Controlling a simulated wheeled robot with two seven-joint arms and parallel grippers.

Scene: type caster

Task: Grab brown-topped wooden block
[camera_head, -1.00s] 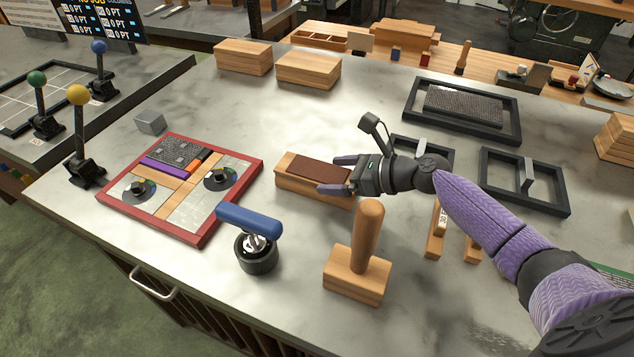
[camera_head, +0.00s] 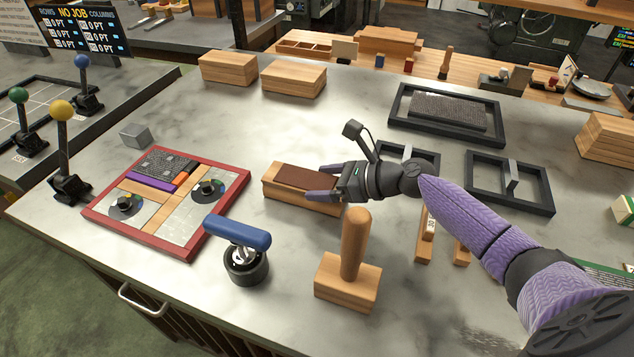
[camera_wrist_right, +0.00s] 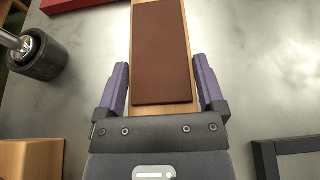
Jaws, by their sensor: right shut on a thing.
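The brown-topped wooden block (camera_head: 275,187) lies on the grey worktop near its middle, a long pale wood piece with a flat dark brown top. My right gripper (camera_head: 313,182) reaches over the block's right end, with one purple finger along each long side. In the right wrist view the brown top (camera_wrist_right: 161,50) runs away between the two fingers (camera_wrist_right: 160,85), which are shut on the block's sides. The block appears to rest on the worktop. My left gripper is not in view.
A red-framed board (camera_head: 165,200) lies to the left. A blue-handled tool (camera_head: 240,245) and a wooden-handled stamp (camera_head: 350,265) stand in front. Dark metal frames (camera_head: 510,182) lie to the right. Wooden blocks (camera_head: 293,78) sit behind. Clear worktop lies behind the brown-topped block.

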